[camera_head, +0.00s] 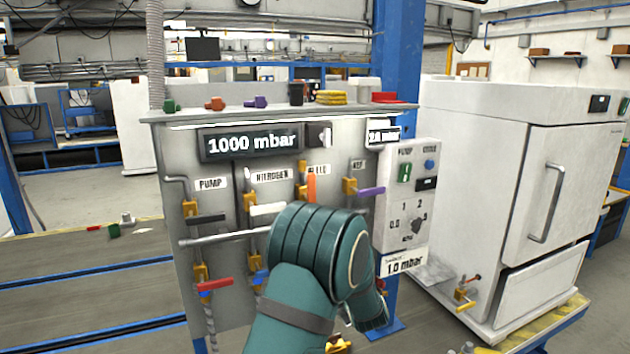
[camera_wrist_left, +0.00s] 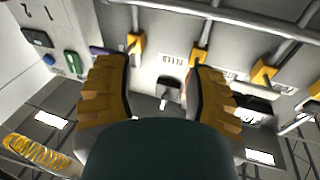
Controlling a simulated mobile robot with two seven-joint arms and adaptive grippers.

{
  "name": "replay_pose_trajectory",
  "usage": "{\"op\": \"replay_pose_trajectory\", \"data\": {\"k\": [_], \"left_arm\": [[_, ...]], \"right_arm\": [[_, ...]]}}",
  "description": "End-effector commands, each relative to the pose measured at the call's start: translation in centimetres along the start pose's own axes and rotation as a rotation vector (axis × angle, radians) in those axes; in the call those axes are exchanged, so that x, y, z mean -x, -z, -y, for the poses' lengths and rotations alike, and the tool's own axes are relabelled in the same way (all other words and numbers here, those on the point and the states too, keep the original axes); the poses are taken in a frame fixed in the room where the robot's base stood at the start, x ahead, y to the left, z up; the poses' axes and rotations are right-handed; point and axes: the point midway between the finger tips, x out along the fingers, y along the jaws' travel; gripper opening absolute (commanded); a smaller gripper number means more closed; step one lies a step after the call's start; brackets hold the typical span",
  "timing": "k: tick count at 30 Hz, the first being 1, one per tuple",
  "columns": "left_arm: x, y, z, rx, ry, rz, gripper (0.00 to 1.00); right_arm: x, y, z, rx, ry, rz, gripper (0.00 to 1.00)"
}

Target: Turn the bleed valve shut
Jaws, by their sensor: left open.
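The bleed valve (camera_head: 302,191) is on the front of the grey panel, with its orange handle (camera_head: 311,187) upright beside the BLEED label. My left arm (camera_head: 318,262) reaches up in front of the panel, and its rounded teal wrist is just below the orange handle and covers the lower pipework. In the head view the fingers are hidden behind the arm. In the left wrist view my left gripper (camera_wrist_left: 156,66) is open, with the upside-down BLEED label and the yellow bleed valve body (camera_wrist_left: 199,55) beyond its fingertips.
Neighbouring handles are black (camera_head: 206,219), white (camera_head: 268,208) and purple (camera_head: 371,191). A red handle (camera_head: 214,285) sits lower. The display (camera_head: 250,142) reads 1000 mbar. A control box (camera_head: 408,195) projects at the right. A white oven (camera_head: 520,190) stands farther right.

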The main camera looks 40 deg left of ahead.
Motion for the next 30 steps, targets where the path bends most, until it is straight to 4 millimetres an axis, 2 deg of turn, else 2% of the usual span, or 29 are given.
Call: {"op": "replay_pose_trajectory", "data": {"k": [1, 3, 7, 14, 30], "left_arm": [[-1.1, 3.2, 1.4, 0.008, 0.074, -0.087, 0.55], [-2.0, 6.4, 3.2, 0.01, 0.161, -0.173, 0.55], [-2.6, 9.6, 5.3, 0.011, 0.257, -0.258, 0.55], [-4.3, 10.8, 6.3, 0.012, 0.279, -0.276, 0.55], [-13.4, 13.2, 8.8, 0.011, 0.275, -0.274, 0.55]], "right_arm": [[-0.1, 0.0, -0.1, 0.0, 0.0, 0.001, 0.68], [-0.2, -0.1, -0.1, 0.0, 0.0, 0.001, 0.68], [-0.2, -0.1, -0.1, 0.001, 0.0, 0.002, 0.68], [-0.1, 0.0, 0.0, 0.0, 0.0, 0.001, 0.68], [0.6, 0.3, 0.2, -0.002, -0.001, -0.006, 0.68]]}}
